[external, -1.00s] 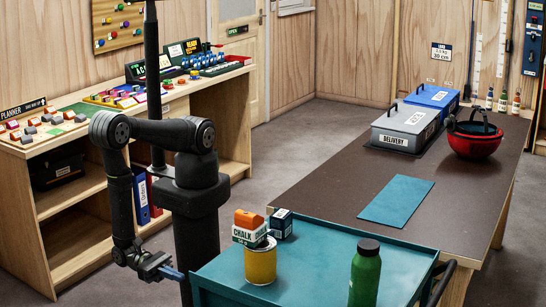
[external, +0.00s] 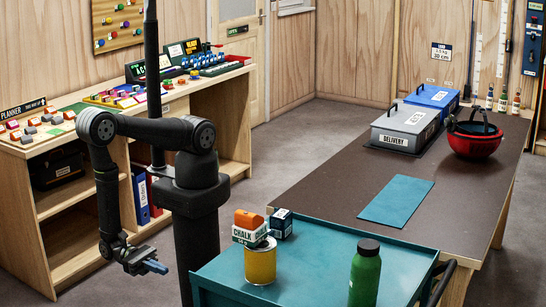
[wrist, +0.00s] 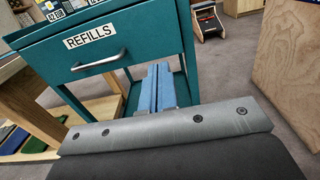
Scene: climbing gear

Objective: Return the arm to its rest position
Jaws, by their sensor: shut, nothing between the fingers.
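My arm hangs folded on the left of the external view, with its forearm pointing down. My gripper (external: 155,266) is low, left of the teal cart (external: 225,290), over the floor and apart from everything. In the wrist view its two blue fingers (wrist: 160,85) are together with nothing between them. Behind them in that view is the teal cart, with a drawer (wrist: 95,55) labelled REFILLS.
On the cart stand a yellow can (external: 260,264), a chalk box (external: 250,232), a dark box (external: 281,224) and a green bottle (external: 365,275). The brown table (external: 320,205) holds a teal mat (external: 396,201), cases and a red helmet (external: 475,143). Wooden shelves (external: 60,220) stand at left.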

